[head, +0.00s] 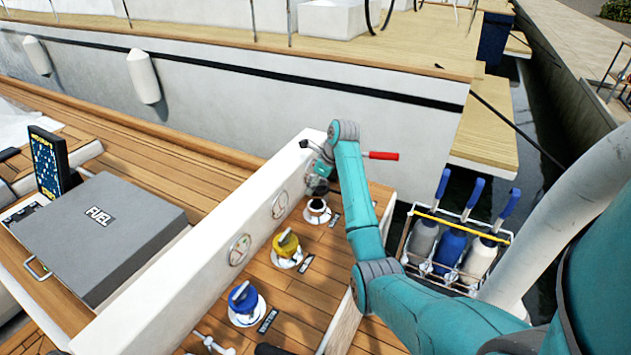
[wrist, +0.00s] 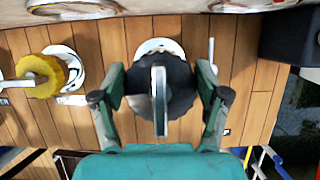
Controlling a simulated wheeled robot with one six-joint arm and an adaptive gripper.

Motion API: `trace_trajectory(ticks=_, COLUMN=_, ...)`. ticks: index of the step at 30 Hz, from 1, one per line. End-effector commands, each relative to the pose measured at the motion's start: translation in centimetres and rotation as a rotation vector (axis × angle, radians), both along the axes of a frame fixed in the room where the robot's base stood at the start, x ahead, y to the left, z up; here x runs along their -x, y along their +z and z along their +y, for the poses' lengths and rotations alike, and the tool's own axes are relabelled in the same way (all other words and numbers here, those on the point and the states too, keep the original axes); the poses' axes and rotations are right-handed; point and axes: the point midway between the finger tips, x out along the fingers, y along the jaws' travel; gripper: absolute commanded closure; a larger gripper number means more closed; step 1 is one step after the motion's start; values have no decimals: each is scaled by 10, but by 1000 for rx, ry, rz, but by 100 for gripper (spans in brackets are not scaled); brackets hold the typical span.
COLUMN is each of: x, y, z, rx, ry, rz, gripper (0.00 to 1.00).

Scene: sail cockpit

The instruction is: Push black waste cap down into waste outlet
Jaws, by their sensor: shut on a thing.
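The black waste cap (wrist: 178,82) is round with a pale raised handle bar across it. My gripper (wrist: 161,86) is shut on the cap, one finger at each side of it. In the head view my gripper (head: 319,178) is above the waste outlet (head: 317,213), a white round flange with a dark middle. The cap (head: 317,189) shows dark and small just above the outlet there. In the wrist view part of the white outlet flange (wrist: 158,46) shows behind the cap; its opening is hidden. Exact seating contact cannot be told.
A yellow cap (head: 286,243) and a blue cap (head: 243,297) sit on white flanges along the same wooden deck. A white wall with round gauges runs beside them. A red-handled lever (head: 383,156) and a rack of bottles (head: 455,248) are at the right.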

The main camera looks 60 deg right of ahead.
Motion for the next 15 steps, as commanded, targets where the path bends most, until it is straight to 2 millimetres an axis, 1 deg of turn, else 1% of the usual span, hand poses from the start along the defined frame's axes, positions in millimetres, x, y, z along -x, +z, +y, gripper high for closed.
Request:
trace_trajectory(ticks=5, x=1, y=-9, z=0, rx=-1, ry=-1, rz=1, gripper=67)
trace_trajectory(ticks=15, x=1, y=-40, z=0, rx=-2, ry=-1, rz=1, gripper=67)
